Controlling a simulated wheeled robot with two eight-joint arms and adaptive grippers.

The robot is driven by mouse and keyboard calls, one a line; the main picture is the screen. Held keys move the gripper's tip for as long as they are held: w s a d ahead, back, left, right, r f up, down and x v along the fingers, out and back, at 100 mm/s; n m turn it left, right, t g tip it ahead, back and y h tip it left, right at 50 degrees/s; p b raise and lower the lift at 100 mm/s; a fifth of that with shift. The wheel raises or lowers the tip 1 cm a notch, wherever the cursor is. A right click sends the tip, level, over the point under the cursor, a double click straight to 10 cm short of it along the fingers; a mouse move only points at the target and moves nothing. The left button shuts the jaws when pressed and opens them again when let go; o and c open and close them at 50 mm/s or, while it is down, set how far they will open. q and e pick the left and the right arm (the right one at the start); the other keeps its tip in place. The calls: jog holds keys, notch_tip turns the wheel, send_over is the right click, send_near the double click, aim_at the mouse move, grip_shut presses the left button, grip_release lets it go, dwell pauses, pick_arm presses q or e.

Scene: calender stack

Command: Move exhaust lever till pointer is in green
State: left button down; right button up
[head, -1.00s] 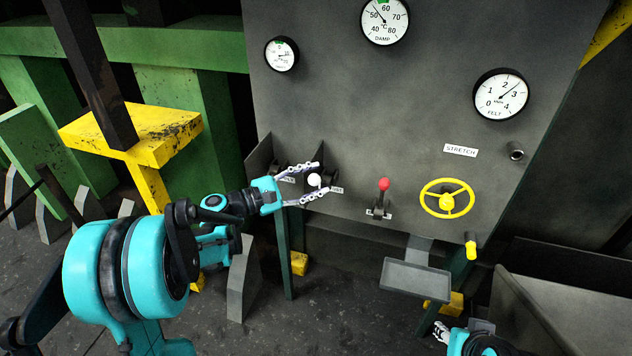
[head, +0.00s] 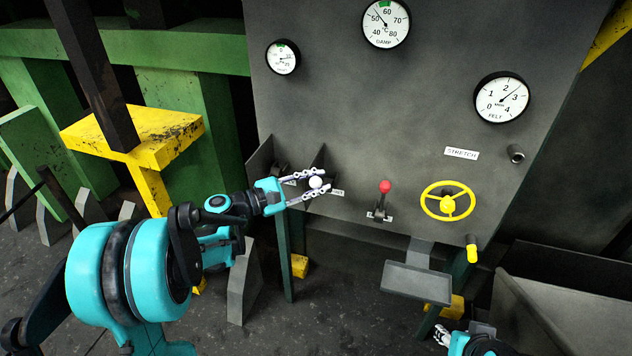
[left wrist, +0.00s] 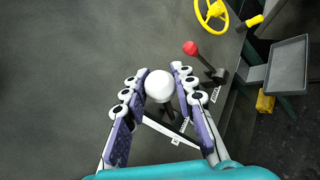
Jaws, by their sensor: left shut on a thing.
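A lever with a white ball knob (head: 316,182) stands at the lower left of the grey machine panel; its label is too small to read. My left gripper (head: 323,185) is shut on this knob, one finger on each side. In the left wrist view the white knob (left wrist: 160,86) sits between the fingertips. The DAMP dial (head: 386,32) has a green mark near 60, and its pointer leans left of it, at a little above 50. A smaller dial (head: 283,62) at the left also has a green mark at its top. My right gripper (head: 440,335) shows only partly at the bottom edge.
A red-knobbed lever (head: 385,187) and a yellow handwheel (head: 447,205) are right of the white knob. A grey tray (head: 417,283) juts out below. Metal side plates (head: 257,160) stand left of the white knob. The FELT dial (head: 501,99) is at the upper right.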

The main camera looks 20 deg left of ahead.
pick_arm(q)
jog(key=shift+n+g+y, duration=0.6)
jog(key=shift+n+g, duration=0.2)
jog(key=shift+n, duration=0.1)
jog(key=w+r+p, duration=0.3)
jog(key=p, duration=0.2)
jog(key=shift+w+d+r, duration=0.15)
jog(key=shift+r, duration=0.05)
jog(key=shift+w+r+n+g+p, duration=0.1)
jog(key=shift+w+n+g+p, duration=0.25)
jog(key=shift+w, duration=0.2)
jog(key=c, duration=1.2)
grip_release()
jog(key=v, duration=1.2)
